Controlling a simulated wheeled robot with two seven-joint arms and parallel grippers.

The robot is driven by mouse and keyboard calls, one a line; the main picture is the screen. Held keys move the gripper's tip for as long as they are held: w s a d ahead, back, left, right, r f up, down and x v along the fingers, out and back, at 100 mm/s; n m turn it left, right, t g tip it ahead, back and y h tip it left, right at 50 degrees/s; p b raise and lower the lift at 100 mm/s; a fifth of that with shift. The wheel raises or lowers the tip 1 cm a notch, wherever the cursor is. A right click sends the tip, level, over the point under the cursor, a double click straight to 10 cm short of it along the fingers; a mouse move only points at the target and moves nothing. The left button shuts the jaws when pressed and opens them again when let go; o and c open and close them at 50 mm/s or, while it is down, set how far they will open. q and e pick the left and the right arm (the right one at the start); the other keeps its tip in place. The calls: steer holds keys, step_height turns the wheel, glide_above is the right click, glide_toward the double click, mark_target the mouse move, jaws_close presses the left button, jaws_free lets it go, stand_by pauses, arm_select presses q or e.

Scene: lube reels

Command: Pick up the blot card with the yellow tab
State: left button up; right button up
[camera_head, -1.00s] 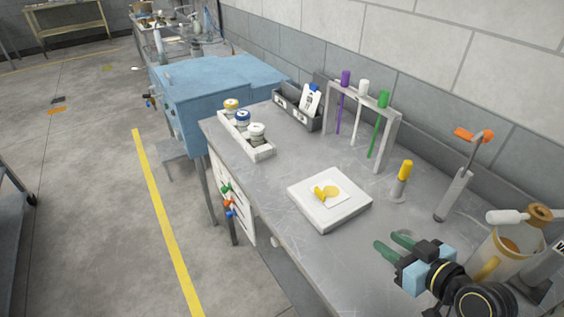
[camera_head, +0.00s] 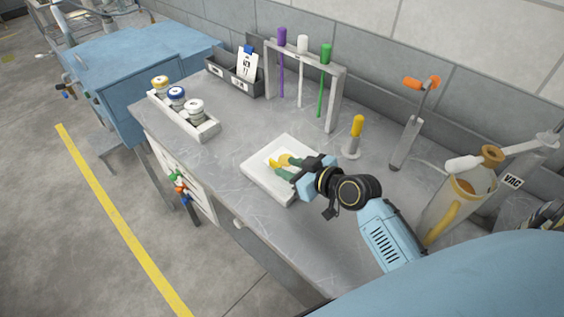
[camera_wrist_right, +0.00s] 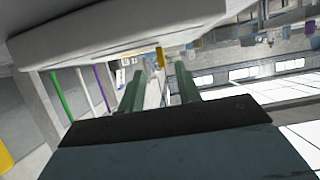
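The white blot card (camera_head: 279,151) with yellow on it lies on a square white pad (camera_head: 262,179) on the metal bench. Its yellow tab (camera_head: 272,164) shows just past my right fingertips. My right gripper (camera_head: 286,167) is low over the pad, its green fingers apart and pointing at the tab. In the right wrist view a small yellow piece (camera_wrist_right: 160,57) shows in the gap between the open fingers (camera_wrist_right: 160,74); the fingers do not appear to touch it. The rest of the card is partly hidden by the gripper. My left gripper is not in view.
A yellow-capped tube (camera_head: 357,130) stands right of the pad. A rack (camera_head: 334,100) with purple, white and green rods, a grey box (camera_head: 225,75) holding a blue-tabbed card, and a white jar tray (camera_head: 207,131) are behind. An amber container (camera_head: 455,205) stands at right.

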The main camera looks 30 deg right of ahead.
mark_target(280, 165)
steer(key=x, duration=0.4)
steer(key=shift+w+a+f, duration=0.1)
steer(key=shift+w+a, duration=0.1)
steer(key=shift+a, duration=0.05)
steer(key=shift+c, duration=0.2)
jaws_close()
